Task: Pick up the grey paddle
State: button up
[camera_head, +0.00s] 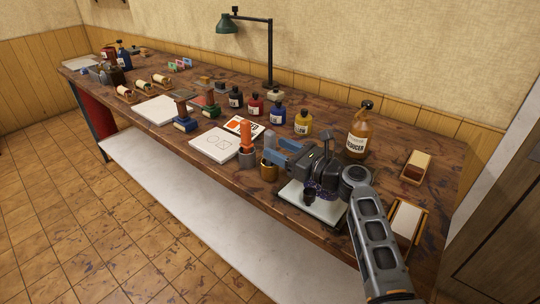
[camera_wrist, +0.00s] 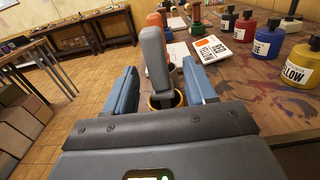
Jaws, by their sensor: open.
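The grey paddle (camera_wrist: 155,58) stands upright, slightly tilted, in a brass-coloured cup (camera_wrist: 177,99) in the wrist view. The cup also shows in the head view (camera_head: 268,171) near the table's front edge. My gripper (camera_wrist: 160,73) has its two blue fingers apart, one on each side of the paddle, with nothing gripped. In the head view my gripper (camera_head: 269,149) reaches left over the table at the cup, and its fingers hide part of the paddle. The paddle's lower end is hidden in the cup.
An orange paddle (camera_head: 246,137) stands in a grey cup just left of the brass one. A white pad (camera_head: 214,144) and a "RED YELLOW" card (camera_head: 244,127) lie beyond. Yellow (camera_head: 303,123), blue and red ink bottles stand behind. A press plate (camera_head: 313,205) lies below my arm.

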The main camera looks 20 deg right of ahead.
aim_at(265, 142)
jog(key=b+x, duration=0.2)
jog(key=x, duration=0.2)
jog(key=shift+a+f+b, duration=0.1)
jog(key=shift+a+b, duration=0.05)
jog(key=shift+b, duration=0.15)
jog(key=shift+w+a+r, duration=0.2)
jog(key=shift+w+a, duration=0.05)
jog(key=shift+w, duration=0.2)
jog(key=shift+c, duration=0.4)
grip_shut()
